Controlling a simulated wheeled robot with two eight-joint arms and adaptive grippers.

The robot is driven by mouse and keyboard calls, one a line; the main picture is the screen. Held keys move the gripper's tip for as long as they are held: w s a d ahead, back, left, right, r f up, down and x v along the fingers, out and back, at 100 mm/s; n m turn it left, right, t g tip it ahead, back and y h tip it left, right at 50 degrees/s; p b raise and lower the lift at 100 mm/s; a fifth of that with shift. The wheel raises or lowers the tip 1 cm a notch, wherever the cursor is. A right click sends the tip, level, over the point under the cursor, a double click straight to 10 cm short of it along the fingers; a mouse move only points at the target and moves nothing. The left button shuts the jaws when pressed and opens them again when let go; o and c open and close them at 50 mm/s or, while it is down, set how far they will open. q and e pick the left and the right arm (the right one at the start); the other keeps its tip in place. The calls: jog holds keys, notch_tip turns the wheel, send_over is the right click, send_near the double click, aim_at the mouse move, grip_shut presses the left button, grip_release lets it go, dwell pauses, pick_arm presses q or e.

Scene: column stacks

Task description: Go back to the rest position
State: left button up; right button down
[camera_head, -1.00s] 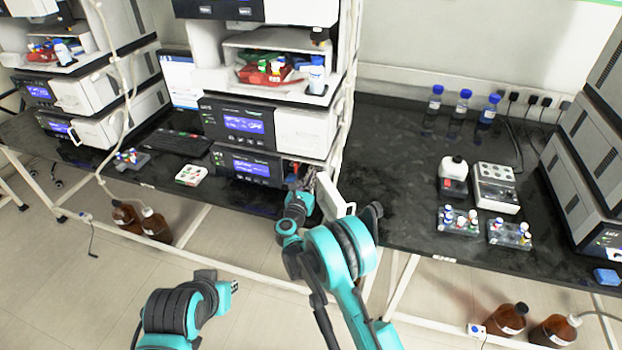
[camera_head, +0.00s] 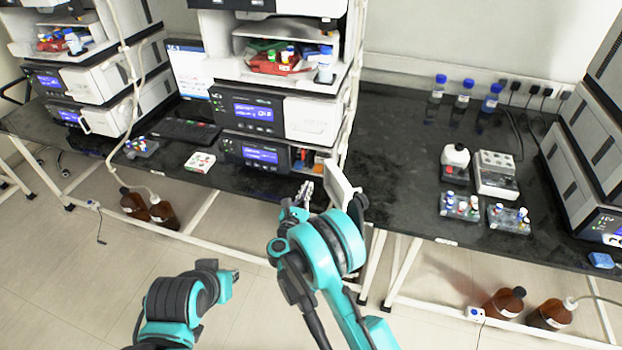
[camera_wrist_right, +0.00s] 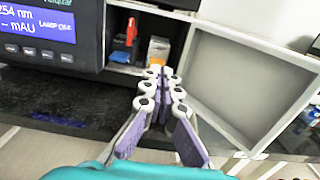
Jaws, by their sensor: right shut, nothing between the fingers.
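My right gripper (camera_head: 306,191) is at the front of the middle column stack (camera_head: 262,152), just outside its open lower compartment. In the right wrist view its fingers (camera_wrist_right: 161,73) are together and empty. The compartment (camera_wrist_right: 140,48) holds a red item (camera_wrist_right: 131,32) and a box with an orange-yellow lower part (camera_wrist_right: 158,50). Its white door (camera_wrist_right: 235,85) stands open just right of the fingers and shows in the head view (camera_head: 338,186). My left arm is low in the head view, over the floor; its dark end (camera_head: 236,275) is too small to read.
A black bench (camera_head: 395,165) runs across, its front edge beneath my right forearm. On its right stand vial racks (camera_head: 460,206), a white device (camera_head: 496,175) and blue-capped bottles (camera_head: 463,97). A white vial rack (camera_head: 200,162) lies left. Brown bottles (camera_head: 503,303) stand on the floor.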

jog(key=shift+s+a, duration=0.1)
jog(key=shift+s, duration=0.3)
jog(key=s+r+n+y, duration=0.2)
jog(key=r+n+y, duration=0.3)
jog(key=r+n, duration=0.65)
jog(key=s+r+n+y, duration=0.2)
jog(key=r+n+y, duration=0.3)
jog(key=r+n, duration=0.65)
jog(key=s+d+f+n+g+h, duration=0.1)
jog(key=s+d+f+n+g, duration=0.2)
jog(key=s, duration=0.7)
jog(key=s+d+f+n+g+h, duration=0.2)
jog(key=s+d+f+n, duration=0.3)
jog(key=s+d+n, duration=0.3)
jog(key=s+d+f+n+g+h, duration=0.1)
jog(key=s+d+f+n+g, duration=0.3)
jog(key=s+d, duration=0.3)
jog(key=s+n+g, duration=0.1)
jog(key=s, duration=0.4)
jog(key=shift+s+n, duration=0.3)
jog(key=shift+s, duration=0.05)
